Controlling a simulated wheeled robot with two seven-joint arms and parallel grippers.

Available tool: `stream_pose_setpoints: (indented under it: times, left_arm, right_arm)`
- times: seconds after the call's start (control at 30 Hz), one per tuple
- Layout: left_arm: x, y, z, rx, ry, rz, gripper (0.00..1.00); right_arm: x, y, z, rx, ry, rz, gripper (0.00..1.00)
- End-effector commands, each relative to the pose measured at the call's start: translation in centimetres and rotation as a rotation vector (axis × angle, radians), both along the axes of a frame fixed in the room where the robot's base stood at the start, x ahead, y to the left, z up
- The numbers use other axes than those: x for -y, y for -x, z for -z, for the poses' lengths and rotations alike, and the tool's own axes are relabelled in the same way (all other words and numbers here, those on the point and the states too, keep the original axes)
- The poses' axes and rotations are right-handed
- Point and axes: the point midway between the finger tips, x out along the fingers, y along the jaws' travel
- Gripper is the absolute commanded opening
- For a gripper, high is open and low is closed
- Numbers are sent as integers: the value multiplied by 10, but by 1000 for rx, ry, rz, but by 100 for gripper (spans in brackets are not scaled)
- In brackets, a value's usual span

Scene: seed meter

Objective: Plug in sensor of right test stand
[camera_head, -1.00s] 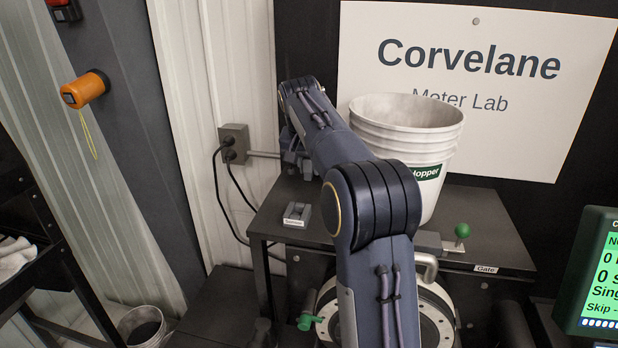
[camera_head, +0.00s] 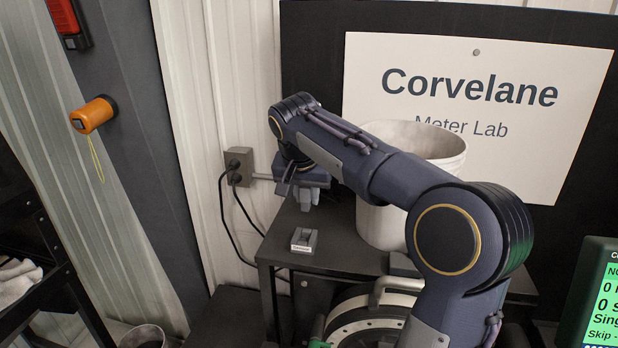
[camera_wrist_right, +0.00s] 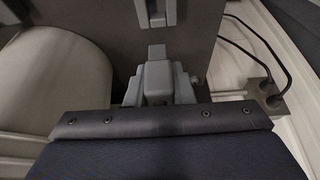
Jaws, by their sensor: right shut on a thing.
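My right gripper (camera_head: 306,200) is low over the left back part of the dark stand top (camera_head: 335,248), next to the white hopper. In the right wrist view, my right gripper (camera_wrist_right: 158,92) is shut on a small grey piece, the sensor plug (camera_wrist_right: 157,54); its jaws hide part of it. A small grey block with a pale label (camera_head: 304,240) sits at the stand's front left corner. It also shows in the right wrist view (camera_wrist_right: 156,14), in line with the held piece and apart from it. The label is too small to read. My left gripper is out of view.
The white hopper (camera_head: 385,215) stands close beside my right arm. A grey outlet box (camera_head: 238,165) with black cables is on the wall to the left. A round meter with a handle (camera_head: 370,325) is below the stand top. A green screen (camera_head: 600,300) is at right.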

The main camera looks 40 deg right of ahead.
Motion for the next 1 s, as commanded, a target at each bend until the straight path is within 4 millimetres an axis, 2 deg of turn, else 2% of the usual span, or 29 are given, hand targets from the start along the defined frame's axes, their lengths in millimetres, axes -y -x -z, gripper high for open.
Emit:
stream_pose_setpoints:
  times: [0.1,0.37,1.0]
  left_arm:
    - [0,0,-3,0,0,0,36]
    - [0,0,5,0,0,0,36]
    - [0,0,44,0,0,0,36]
  right_arm:
    - [-8,8,-1,-1,-1,-11,0]
    - [-10,9,7,-1,0,-13,0]
    - [-10,9,51,-2,-1,-13,0]
